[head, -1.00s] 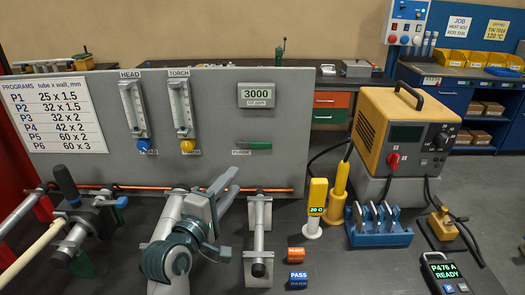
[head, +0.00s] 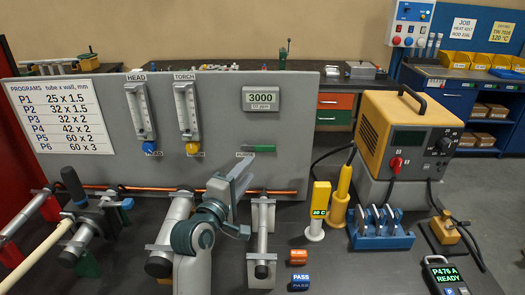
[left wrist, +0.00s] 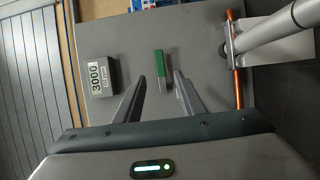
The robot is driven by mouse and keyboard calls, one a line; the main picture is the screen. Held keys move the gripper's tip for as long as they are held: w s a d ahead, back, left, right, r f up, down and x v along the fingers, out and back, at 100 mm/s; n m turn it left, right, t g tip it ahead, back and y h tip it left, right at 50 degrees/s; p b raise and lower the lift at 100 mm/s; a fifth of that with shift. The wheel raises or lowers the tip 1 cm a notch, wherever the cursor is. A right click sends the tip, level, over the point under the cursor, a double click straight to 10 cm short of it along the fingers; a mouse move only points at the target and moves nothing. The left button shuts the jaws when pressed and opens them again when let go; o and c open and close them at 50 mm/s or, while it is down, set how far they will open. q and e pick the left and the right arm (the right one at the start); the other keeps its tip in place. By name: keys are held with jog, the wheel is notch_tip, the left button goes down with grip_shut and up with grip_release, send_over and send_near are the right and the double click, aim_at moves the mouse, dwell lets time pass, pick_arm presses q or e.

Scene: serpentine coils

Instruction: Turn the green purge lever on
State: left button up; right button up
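The green purge lever (head: 262,148) is on the grey upright panel (head: 325,90), below the 3000 display. It lies level, its green handle pointing right, its left end close to my gripper. My left gripper (head: 246,166) is in front of the panel, just below and left of the lever. In the left wrist view the gripper (left wrist: 160,77) is open and empty, and the lever (left wrist: 161,58) shows between and ahead of its fingertips. I cannot tell whether a finger touches it. My right gripper is not in view.
The 3000 display (head: 262,98) is above the lever. Two flow tubes (head: 187,110) with blue and yellow knobs stand to the left. A copper tube (head: 282,193) runs along the panel's foot. A yellow welder (head: 405,130) stands to the right.

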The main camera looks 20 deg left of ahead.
aim_at(265, 149)
pick_arm(q)
jog(key=w, duration=0.3)
jog(key=w+d+p, duration=0.1)
jog(key=w, duration=0.3)
jog(key=w+p, duration=0.1)
jog(key=w, duration=0.2)
jog(key=shift+w+d, duration=0.15)
jog(key=shift+w, duration=0.25)
grip_shut()
